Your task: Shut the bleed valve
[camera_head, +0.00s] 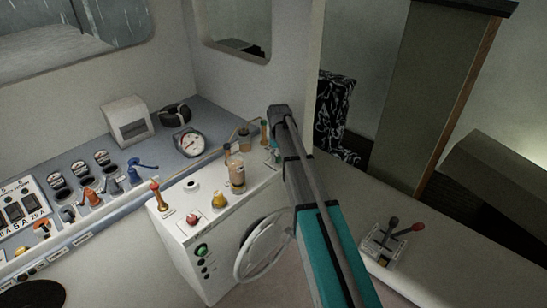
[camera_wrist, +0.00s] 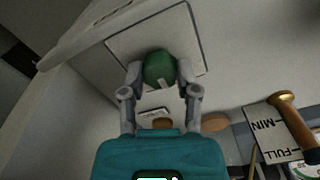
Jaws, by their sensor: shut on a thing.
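In the wrist view, my gripper (camera_wrist: 161,76) has its two grey fingers closed on a round green knob (camera_wrist: 158,66). The fingers touch it on both sides, and a pale mark shows on its near edge. The knob sits in front of a pale square plate (camera_wrist: 190,35). No readable label shows whether it is the bleed valve, and its turn position cannot be told. In the head view, my arm reaches to the back right corner of the white console (camera_head: 215,215) and hides the knob and most of the gripper.
In the wrist view, a brass-coloured knob (camera_wrist: 283,99) and a MIN/FULL plate (camera_wrist: 268,130) are at right. In the head view, a steering wheel (camera_head: 241,262) is on the console front, left of my arm. A lever box (camera_head: 384,246) stands to the right.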

